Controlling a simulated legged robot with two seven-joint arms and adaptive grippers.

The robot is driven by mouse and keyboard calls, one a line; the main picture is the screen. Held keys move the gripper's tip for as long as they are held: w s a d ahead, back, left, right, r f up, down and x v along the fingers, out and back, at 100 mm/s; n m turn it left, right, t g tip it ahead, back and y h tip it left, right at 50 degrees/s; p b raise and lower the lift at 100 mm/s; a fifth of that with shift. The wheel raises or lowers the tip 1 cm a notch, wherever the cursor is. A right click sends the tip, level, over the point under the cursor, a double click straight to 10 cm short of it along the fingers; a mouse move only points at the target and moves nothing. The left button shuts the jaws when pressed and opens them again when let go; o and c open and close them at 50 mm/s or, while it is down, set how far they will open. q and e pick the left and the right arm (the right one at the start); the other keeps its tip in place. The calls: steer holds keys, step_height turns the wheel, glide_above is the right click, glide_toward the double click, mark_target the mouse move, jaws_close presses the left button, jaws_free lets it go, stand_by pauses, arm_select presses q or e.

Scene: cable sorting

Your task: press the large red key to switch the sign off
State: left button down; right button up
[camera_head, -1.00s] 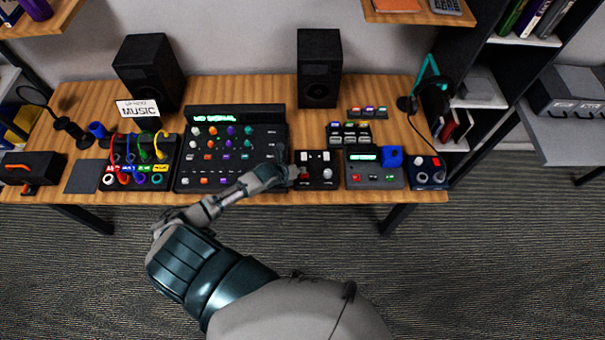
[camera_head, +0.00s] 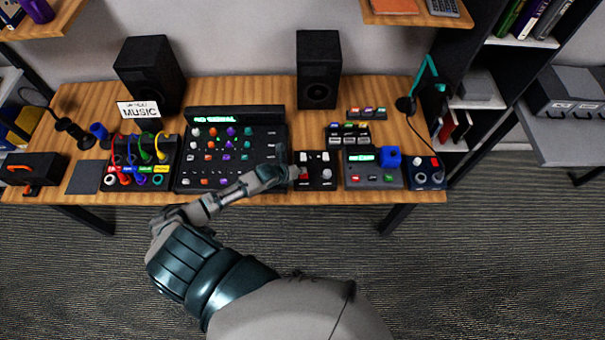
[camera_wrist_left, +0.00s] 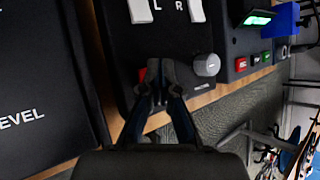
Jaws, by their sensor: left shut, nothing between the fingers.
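The red key (camera_head: 304,176) is at the front left of a small black box (camera_head: 318,184) on the desk. In the left wrist view, a strip of the red key (camera_wrist_left: 142,75) shows just left of my fingertips, which hide the rest. My left gripper (camera_head: 294,172) is shut and empty, with its tips (camera_wrist_left: 159,75) over or against the key; I cannot tell whether they press it. A white sign (camera_head: 139,110) reading "MUSIC" stands before the left speaker; I cannot tell whether it is lit. My right gripper is not in view.
A grey knob (camera_wrist_left: 207,65) and white rocker keys (camera_wrist_left: 140,11) share the black box. A large mixer panel (camera_head: 278,150) lies left, a grey box with a lit green display (camera_head: 361,158) right. Two speakers (camera_head: 319,68) stand behind. The desk's front edge is close.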

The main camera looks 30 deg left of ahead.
mark_target(302, 176)
arm_select(q)
steer(key=r+p, duration=0.4)
steer(key=r, duration=0.1)
steer(key=shift+d+r, duration=0.1)
steer(key=shift+d, duration=0.15)
steer(key=shift+r+p, duration=0.5)
steer(key=shift+p, duration=0.1)
steer(key=shift+a, duration=0.1)
steer(key=shift+f, duration=0.1)
